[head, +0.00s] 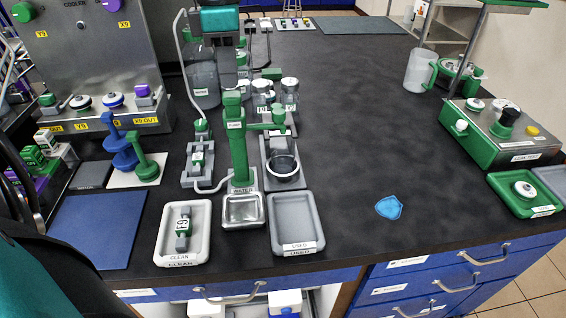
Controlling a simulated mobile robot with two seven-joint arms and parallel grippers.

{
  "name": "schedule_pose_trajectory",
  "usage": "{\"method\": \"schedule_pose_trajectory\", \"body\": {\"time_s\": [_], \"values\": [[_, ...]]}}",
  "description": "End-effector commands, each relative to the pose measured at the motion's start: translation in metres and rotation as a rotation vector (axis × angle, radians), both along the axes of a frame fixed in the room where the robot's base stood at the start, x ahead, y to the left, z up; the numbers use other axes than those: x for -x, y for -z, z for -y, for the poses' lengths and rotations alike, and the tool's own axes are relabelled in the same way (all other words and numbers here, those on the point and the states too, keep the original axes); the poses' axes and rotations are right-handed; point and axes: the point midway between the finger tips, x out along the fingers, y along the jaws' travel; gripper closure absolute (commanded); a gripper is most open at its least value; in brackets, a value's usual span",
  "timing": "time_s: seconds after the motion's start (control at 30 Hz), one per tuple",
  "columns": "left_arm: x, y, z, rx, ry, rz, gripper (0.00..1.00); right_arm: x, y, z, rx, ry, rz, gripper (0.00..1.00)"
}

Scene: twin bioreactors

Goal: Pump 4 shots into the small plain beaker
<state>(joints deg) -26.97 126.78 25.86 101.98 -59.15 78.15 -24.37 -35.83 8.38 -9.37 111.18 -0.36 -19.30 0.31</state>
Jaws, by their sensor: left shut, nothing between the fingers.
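The green pump (238,145) is an upright post near the middle of the bench, with an arm reaching right to a nozzle. A small clear beaker (283,168) with a dark rim stands upright on a grey stand under that nozzle; its fill level cannot be made out. My left arm (60,272) shows dark at the lower left edge, well apart from pump and beaker. My left gripper is shut and empty; its fingertips are not clear. My right gripper is not in view.
In front are a metal basin (243,211), the white CLEAN tray (166,247) holding a labelled piece, and the grey USED tray (292,229), empty. A blue mat (97,230) lies left. A blue patch (389,207) lies right, with clear bench around it. A large jug (419,72) stands behind.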

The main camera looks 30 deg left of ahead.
Motion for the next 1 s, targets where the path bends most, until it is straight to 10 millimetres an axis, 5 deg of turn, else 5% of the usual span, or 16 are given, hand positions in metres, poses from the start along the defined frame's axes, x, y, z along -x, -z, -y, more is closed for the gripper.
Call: {"method": "schedule_pose_trajectory", "body": {"time_s": [1.0], "values": [[0.000,0.039,0.000,0.000,0.000,-0.003,1.00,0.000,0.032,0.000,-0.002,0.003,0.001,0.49]]}}
